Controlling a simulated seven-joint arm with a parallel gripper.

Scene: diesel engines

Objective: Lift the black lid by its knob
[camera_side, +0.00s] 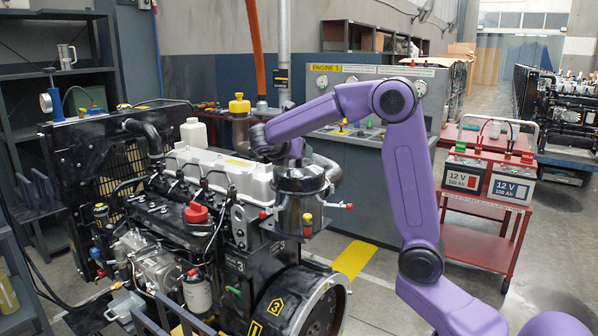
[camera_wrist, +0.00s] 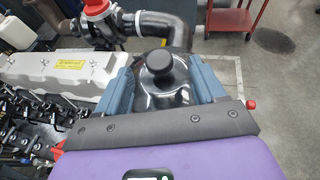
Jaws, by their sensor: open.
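The black lid (camera_wrist: 165,92) is glossy and domed, with a round black knob (camera_wrist: 157,60) on top. In the side view the lid (camera_side: 300,178) sits on a dark cylindrical canister (camera_side: 298,208) at the near right end of the engine. My gripper (camera_wrist: 162,66) is open, with one blue-grey finger on each side of the lid and knob in the wrist view. No contact with the knob shows. In the side view my gripper (camera_side: 292,158) is just above the lid, and its fingertips are hard to make out.
The engine's silver valve cover (camera_side: 225,170) lies left of the canister. A dark pipe (camera_wrist: 178,30) bends close behind the lid. Red-handled valves (camera_side: 348,206) stick out from the canister. A red cart (camera_side: 480,245) with batteries stands to the right.

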